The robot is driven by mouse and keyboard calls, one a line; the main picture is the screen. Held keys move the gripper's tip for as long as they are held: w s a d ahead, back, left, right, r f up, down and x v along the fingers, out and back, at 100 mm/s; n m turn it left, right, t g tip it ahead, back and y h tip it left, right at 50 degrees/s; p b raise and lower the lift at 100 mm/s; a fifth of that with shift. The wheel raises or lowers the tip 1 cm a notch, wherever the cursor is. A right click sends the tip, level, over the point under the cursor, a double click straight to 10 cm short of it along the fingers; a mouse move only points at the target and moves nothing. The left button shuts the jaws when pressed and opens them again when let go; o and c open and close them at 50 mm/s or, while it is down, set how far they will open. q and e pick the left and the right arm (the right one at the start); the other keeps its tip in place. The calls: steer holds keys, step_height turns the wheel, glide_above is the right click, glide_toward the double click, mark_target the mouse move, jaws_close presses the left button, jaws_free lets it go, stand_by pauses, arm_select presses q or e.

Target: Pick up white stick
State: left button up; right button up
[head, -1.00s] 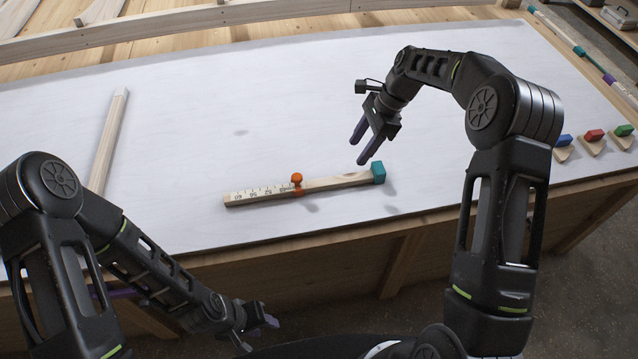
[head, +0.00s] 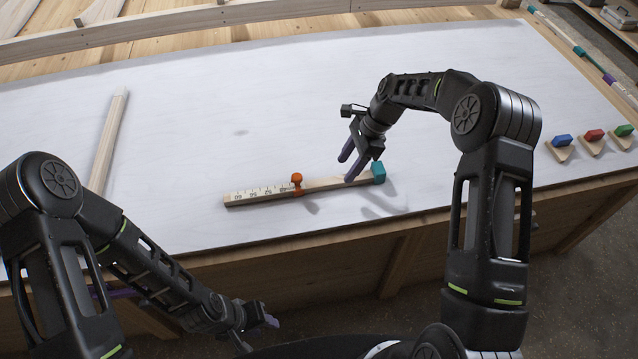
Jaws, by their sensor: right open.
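A pale wooden stick with a printed scale (head: 262,193), an orange clamp (head: 297,181) and a teal end block (head: 378,172) lies near the table's front edge. My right gripper (head: 348,168) is open and empty, its purple fingers at the stick's right part beside the teal block. One fingertip overlaps the stick in the picture; contact cannot be told. A plain pale stick (head: 108,142) lies on the left of the table, partly behind my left arm. A whitish stick with teal and purple bands (head: 560,35) lies at the far right edge. My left gripper (head: 262,325) is low in front of the table.
The white tabletop (head: 230,90) is clear in the middle and back. Small wooden pieces with a blue block (head: 561,141), a red block (head: 594,135) and a green block (head: 624,130) lie at the right. Wooden beams (head: 200,20) run along the back.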

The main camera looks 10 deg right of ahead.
mark_target(338, 179)
steer(key=x, duration=0.5)
steer(key=shift+a, duration=0.1)
stand_by(0.4)
jaws_close()
stand_by(0.4)
